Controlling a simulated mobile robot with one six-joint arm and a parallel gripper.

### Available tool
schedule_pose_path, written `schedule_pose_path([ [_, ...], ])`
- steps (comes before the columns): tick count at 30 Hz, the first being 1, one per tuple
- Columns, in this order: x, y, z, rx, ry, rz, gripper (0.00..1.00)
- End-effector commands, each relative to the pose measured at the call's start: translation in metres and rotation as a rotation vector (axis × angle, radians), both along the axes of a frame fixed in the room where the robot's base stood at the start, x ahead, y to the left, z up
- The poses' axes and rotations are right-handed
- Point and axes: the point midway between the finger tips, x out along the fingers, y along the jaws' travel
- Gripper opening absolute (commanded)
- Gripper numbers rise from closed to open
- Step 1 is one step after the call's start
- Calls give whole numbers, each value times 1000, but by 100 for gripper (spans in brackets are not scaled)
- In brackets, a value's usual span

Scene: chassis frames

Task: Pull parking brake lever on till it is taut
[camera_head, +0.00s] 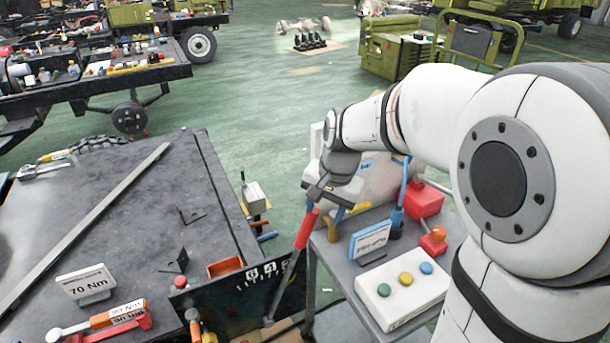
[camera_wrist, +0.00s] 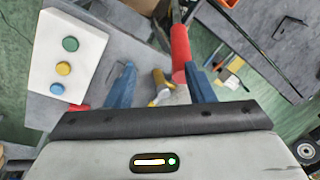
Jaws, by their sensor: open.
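The parking brake lever appears to be the slanted metal lever with a red grip (camera_head: 306,230), standing between the dark bench and the grey cart. Its shaft runs down beside a dark numbered panel. My gripper (camera_head: 325,193) is at the upper end of the red grip. In the wrist view my gripper (camera_wrist: 160,68) is open, its two blue fingers apart. The red grip (camera_wrist: 180,48) shows between the finger lines, close to the right finger. The fingers are not closed on it; I cannot tell whether the right finger touches it.
The grey cart (camera_head: 350,270) holds a white box with coloured buttons (camera_head: 402,288), a blue-white sign (camera_head: 370,241) and red blocks (camera_head: 424,201). The dark bench (camera_head: 110,215) carries a 70 Nm sign (camera_head: 86,283) and torque wrenches (camera_head: 112,318). Green floor is open behind.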

Motion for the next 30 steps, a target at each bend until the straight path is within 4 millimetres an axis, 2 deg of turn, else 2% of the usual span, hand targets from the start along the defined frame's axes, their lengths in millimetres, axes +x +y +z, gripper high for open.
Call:
schedule_pose_path([
  [3,21,12,2,22,24,-62,49],
  [7,31,17,0,35,35,-98,49],
  [11,34,20,-11,37,40,-106,49],
  [22,39,28,-66,36,40,-105,49],
  [30,41,29,-78,37,36,-105,49],
])
